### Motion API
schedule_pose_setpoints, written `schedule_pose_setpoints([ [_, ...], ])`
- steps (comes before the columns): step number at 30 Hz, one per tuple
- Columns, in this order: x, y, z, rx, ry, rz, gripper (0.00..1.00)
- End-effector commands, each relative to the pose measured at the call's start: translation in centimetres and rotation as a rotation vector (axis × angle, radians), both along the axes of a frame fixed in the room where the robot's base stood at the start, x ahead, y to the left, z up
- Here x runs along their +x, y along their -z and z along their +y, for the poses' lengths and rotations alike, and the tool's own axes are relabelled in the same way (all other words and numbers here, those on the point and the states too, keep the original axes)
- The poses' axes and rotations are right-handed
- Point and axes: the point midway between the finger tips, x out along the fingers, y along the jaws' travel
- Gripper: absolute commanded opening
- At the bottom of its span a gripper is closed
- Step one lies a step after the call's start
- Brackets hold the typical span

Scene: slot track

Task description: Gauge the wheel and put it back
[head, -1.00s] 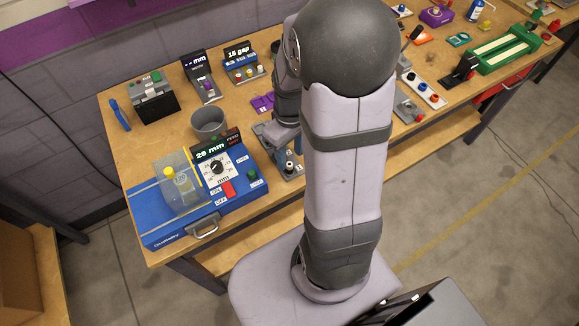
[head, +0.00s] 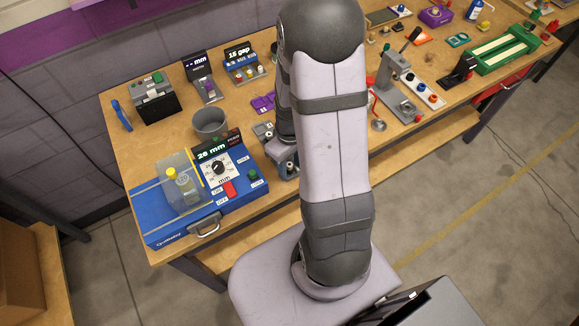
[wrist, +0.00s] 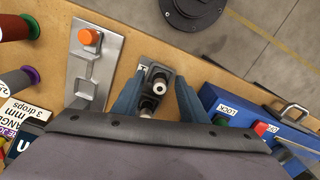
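In the wrist view, my gripper (wrist: 161,78) points down over a small dark fixture (wrist: 155,73) on the bench. Its two blue fingers stand apart, one on each side of the fixture. A pale round part with a dark centre (wrist: 158,86) sits between them; it may be the wheel, but I cannot tell for sure. No finger contact with it is clear. In the head view, my arm hides most of this spot. A gauge stand with a "-- mm" display (head: 197,66) stands at the back left of the bench.
A blue machine (head: 160,225) with a "26 mm" display and a grey cup (head: 209,122) stand left of my arm. In the wrist view, a metal plate with an orange knob (wrist: 90,38) lies close left of the fingers. A lever fixture (head: 395,75) stands to the right.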

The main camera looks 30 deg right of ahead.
Motion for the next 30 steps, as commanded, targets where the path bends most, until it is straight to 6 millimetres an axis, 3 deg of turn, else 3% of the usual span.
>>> schedule_pose_setpoints([
  [6, 0.0, 0.0, 0.0, 0.000, 0.000, 0.000, 0.37],
  [11, 0.0, 0.0, 0.0, 0.000, 0.000, 0.000, 0.00],
  [23, 0.0, -0.2, 0.0, 0.000, 0.000, -0.001, 0.00],
  [30, 0.1, -1.4, 0.0, -0.001, 0.000, -0.003, 0.00],
])
